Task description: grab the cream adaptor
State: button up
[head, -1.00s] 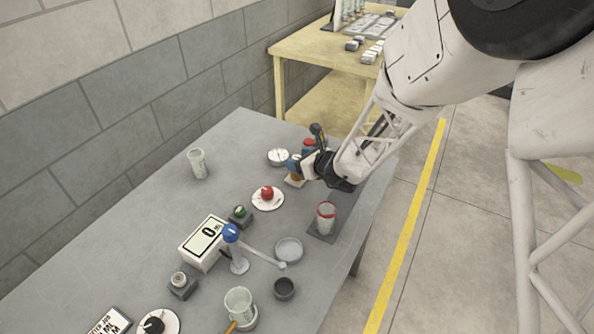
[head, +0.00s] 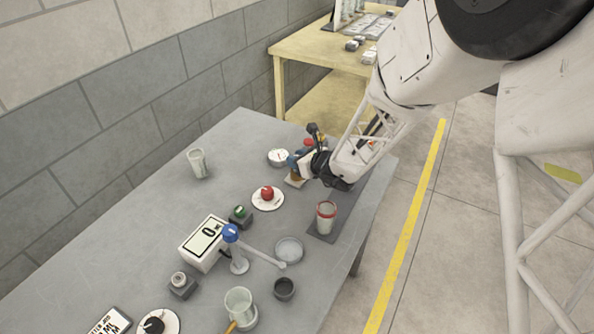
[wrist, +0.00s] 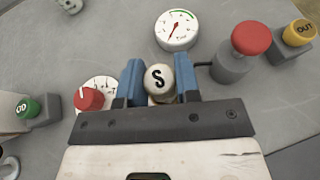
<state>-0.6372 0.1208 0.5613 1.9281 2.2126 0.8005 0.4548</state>
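In the wrist view my gripper (wrist: 160,72) has its two blue fingers on either side of a round cream piece (wrist: 160,79) marked with a black S. The piece nearly fills the space between the fingers; whether they press on it is not clear. No label confirms it as the cream adaptor. In the head view my gripper (head: 298,163) is low over the far right part of the table, above a small cream base (head: 294,181). The gripper largely hides what stands there.
A white dial (wrist: 176,30) and a red button (wrist: 250,38) stand beyond the fingers. A red knob on a white disc (wrist: 90,98) is close to the left finger. A red-rimmed cup (head: 326,217) stands near the table's right edge. The table's left middle (head: 150,210) is clear.

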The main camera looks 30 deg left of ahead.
jog(key=c, duration=0.4)
jog(key=shift+r, duration=5)
